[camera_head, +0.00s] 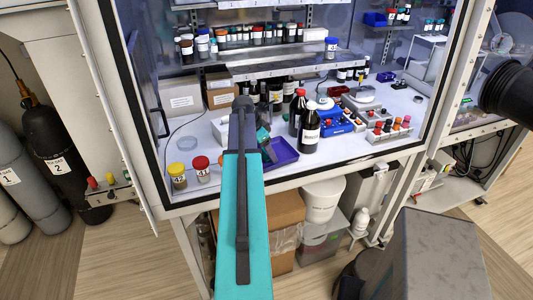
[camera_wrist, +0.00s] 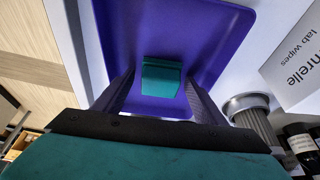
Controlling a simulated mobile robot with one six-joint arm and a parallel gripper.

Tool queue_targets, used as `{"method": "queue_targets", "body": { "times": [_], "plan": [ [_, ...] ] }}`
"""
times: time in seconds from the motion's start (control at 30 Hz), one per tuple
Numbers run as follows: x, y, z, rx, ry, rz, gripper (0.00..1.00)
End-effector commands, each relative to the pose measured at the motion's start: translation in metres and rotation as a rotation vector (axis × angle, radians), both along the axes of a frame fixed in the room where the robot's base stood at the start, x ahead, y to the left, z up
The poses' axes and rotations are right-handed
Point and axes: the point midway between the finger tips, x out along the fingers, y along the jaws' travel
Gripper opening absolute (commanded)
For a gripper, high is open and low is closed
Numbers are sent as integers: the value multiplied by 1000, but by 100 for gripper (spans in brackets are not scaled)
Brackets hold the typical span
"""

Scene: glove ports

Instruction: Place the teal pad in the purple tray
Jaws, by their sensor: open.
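The teal pad (camera_wrist: 161,76) is a small block in the wrist view, seen against the floor of the purple tray (camera_wrist: 215,30). It appears to rest inside the tray, close to the tray's near wall. My gripper (camera_wrist: 160,88) is open, with one dark finger on each side of the pad and a visible gap on both sides. In the head view the purple tray (camera_head: 285,153) lies on the white worktop, partly hidden behind my arm. My gripper (camera_head: 263,140) is over its left part. I cannot clearly make out the pad in that view.
Dark bottles (camera_head: 309,130) stand just right of the tray. Two jars, yellow-capped (camera_head: 178,176) and red-capped (camera_head: 201,170), stand left of my arm. A white wipes box (camera_wrist: 298,65) is beside the tray. The cabinet's frame edge (camera_head: 340,163) runs along the front.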

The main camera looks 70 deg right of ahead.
Motion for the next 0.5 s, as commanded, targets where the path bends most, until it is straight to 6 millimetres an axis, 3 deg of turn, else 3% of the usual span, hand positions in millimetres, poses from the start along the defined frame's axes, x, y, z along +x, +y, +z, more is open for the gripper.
{"method": "queue_targets", "body": {
  "times": [0.27,0.5],
  "plan": [
    [2,2,10,-2,-1,1,65],
    [8,9,30,-2,0,-1,65]
  ]
}}
